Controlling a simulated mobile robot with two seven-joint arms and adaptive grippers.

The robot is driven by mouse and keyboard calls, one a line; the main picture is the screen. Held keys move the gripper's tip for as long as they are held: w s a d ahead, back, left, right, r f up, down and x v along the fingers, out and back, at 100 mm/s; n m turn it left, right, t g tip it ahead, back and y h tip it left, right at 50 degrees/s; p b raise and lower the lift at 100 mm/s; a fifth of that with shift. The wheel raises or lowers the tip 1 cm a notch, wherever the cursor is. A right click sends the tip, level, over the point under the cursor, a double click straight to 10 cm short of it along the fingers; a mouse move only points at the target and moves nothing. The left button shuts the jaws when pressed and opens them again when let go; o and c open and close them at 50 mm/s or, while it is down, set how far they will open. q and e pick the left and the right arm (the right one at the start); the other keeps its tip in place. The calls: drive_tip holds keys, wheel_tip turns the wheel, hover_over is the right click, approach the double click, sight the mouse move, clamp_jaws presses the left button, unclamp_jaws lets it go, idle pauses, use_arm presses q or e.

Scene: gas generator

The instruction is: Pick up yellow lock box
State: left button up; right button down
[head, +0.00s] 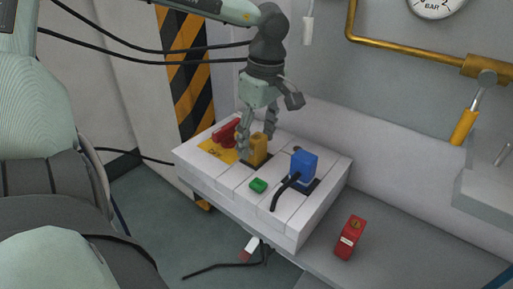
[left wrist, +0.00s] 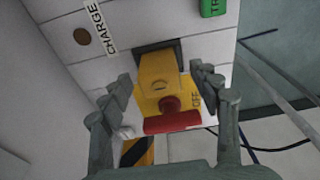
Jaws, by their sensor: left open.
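The yellow lock box (head: 258,150) stands upright in a dark square opening on top of the white panel box (head: 228,180). In the left wrist view the yellow lock box (left wrist: 156,72) is in the middle, with its base at the dark opening. My left gripper (head: 256,143) points down over it, with a finger on either side. In the wrist view my left gripper (left wrist: 161,76) is open, with gaps visible between the fingers and the box. My right gripper is in neither view.
A red switch handle (head: 224,131) on a yellow OFF plate is close to the lock box. A blue plug (head: 304,164) with a black cable and a green button (head: 258,185) are on the same panel. A red padlock (head: 350,238) lies on the grey ledge at right.

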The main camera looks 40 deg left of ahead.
use_arm(q)
drive_tip(key=c, duration=1.4)
